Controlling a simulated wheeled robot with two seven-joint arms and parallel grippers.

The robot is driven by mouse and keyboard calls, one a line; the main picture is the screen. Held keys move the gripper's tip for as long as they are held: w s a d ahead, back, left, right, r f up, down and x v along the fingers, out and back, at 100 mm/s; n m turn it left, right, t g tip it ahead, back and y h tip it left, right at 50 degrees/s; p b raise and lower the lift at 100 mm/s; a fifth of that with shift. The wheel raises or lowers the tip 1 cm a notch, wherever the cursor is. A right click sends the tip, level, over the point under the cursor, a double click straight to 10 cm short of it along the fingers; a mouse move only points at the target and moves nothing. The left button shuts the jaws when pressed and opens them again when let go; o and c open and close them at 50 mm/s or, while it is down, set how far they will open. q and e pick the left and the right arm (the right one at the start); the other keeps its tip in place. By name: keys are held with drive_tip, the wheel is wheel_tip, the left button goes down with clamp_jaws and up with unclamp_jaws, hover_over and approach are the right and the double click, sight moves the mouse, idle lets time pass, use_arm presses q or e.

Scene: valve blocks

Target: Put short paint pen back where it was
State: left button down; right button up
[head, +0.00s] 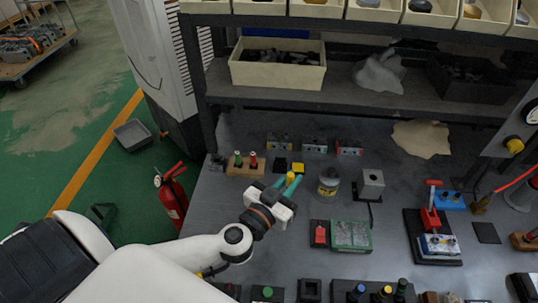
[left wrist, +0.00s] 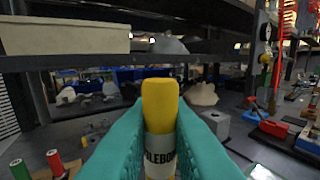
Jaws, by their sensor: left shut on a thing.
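The paint pen (left wrist: 160,110) has a yellow cap and a pale body with dark lettering. It stands roughly upright between the teal fingers of my left gripper (head: 289,184), which is shut on it; the fingers hide part of its body. In the head view, the yellow cap (head: 290,178) shows above the bench. A wooden pen block (head: 246,171) with a green and a red pen upright in it stands left of the gripper. These green (left wrist: 20,169) and red (left wrist: 54,161) pens also show at the lower left of the wrist view. My right gripper is not in view.
A black and yellow pad pair (head: 283,163) lies near the gripper. A tin (head: 328,183) and a grey box (head: 372,182) stand to its right. A red switch (head: 320,233) and green block (head: 351,235) lie in front. Valve blocks (head: 315,145) stand behind.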

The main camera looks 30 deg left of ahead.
use_arm(q)
drive_tip(key=w+a+f+b, duration=0.1)
drive_tip(key=w+a+b, duration=0.1)
drive_tip(key=w+a, duration=0.5)
drive_tip(key=w+a+f+b, duration=0.15)
drive_tip(key=w+a, duration=0.25)
drive_tip(key=w, duration=0.5)
drive_tip(key=shift+n+y, duration=0.4)
drive_tip(key=shift+n, duration=0.1)
drive_tip(key=f+b, duration=0.2)
drive_tip(key=f, duration=0.1)
drive_tip(key=f+b, duration=0.2)
drive_tip(key=f, duration=0.1)
drive_tip(key=f+b, duration=0.2)
drive_tip(key=f, duration=0.1)
drive_tip(key=shift+w+a+f, duration=0.25)
drive_tip(key=shift+w+a, duration=0.1)
drive_tip(key=shift+r, duration=0.15)
